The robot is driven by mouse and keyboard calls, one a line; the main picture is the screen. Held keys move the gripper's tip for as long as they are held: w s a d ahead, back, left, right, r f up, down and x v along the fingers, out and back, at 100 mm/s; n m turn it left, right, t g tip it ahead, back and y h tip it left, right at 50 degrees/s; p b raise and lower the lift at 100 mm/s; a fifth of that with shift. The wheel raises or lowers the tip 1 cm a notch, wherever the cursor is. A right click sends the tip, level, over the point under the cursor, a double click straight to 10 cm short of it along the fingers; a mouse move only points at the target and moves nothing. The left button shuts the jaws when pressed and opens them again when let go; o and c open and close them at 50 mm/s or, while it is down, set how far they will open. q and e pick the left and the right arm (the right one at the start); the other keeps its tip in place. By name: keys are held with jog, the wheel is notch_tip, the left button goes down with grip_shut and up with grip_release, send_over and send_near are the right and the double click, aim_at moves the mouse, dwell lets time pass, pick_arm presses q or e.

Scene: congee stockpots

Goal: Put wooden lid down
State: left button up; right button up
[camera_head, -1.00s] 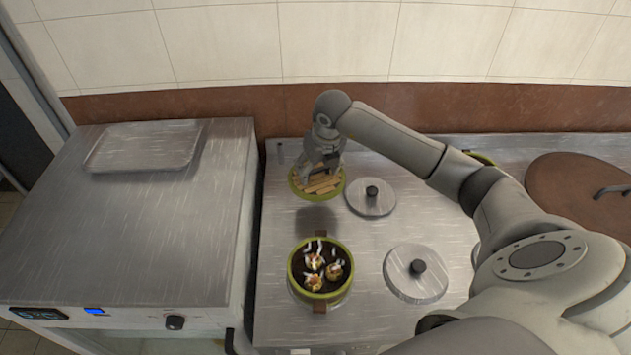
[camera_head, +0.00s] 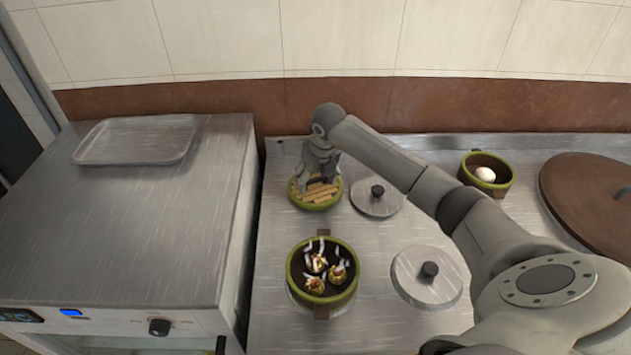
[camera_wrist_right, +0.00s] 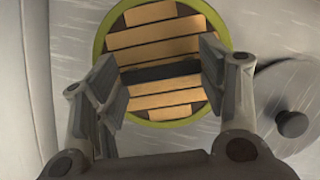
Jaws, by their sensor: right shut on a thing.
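In the right wrist view the lid (camera_wrist_right: 155,40) fills the middle, with the fingers (camera_wrist_right: 160,75) at both ends of the bar. My left gripper is not in view.
Two metal lids (camera_head: 376,199) (camera_head: 427,277) lie to the right. A green pot (camera_head: 486,174) and a large brown lid (camera_head: 590,205) are farther right. A tray (camera_head: 137,140) lies on the left unit.

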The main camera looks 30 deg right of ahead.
aim_at(321, 195)
jog(key=shift+r, duration=0.1)
jog(key=o, duration=1)
jog(key=shift+r, duration=0.25)
jog(key=v, duration=1.1)
jog(key=shift+s+r+b, duration=0.2)
jog(key=shift+r+b, duration=0.05)
jog(key=shift+b, duration=0.05)
